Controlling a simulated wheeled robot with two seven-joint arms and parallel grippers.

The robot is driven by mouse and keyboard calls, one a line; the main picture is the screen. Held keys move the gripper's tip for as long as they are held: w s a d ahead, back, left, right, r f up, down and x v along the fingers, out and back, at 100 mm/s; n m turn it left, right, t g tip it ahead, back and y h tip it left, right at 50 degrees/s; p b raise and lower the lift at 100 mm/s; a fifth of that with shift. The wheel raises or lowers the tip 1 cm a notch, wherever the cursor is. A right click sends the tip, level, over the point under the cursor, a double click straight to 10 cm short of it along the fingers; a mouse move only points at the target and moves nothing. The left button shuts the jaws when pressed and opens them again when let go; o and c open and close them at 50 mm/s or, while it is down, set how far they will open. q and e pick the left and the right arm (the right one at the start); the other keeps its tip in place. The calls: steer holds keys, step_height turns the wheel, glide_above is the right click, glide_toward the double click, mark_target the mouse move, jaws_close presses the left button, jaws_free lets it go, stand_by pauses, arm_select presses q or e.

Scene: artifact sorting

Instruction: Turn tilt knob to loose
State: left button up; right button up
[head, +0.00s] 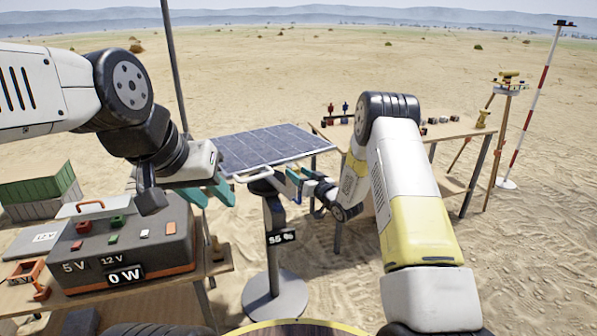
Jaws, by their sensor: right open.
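A dark solar panel (262,147) sits tilted on a grey stand (272,235) with a round base. A pale handle bar (253,175) shows at the panel's near edge. My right gripper (284,182) is at the stand's head, just under the panel's near edge, with its teal fingers apart. The tilt knob cannot be made out; my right gripper covers that part of the stand. I cannot tell whether the fingers touch anything. My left gripper (212,196) is open and empty, left of the handle bar, with its teal fingers apart.
A grey power box (130,250) reading 0 W stands on a wooden table at left. A sign reading 55 % (282,237) is on the stand. A green crate (40,185) is far left. A wooden table (455,130) with small objects stands behind at right. Sand around is open.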

jaws_close()
steer(key=shift+n, duration=0.3)
steer(key=n, duration=0.3)
steer(key=shift+n, duration=0.3)
steer(key=n, duration=0.4)
steer(key=shift+n, duration=0.3)
steer(key=n, duration=0.4)
steer(key=shift+s+a, duration=0.1)
steer(key=n, duration=0.5)
steer(key=shift+f, duration=0.15)
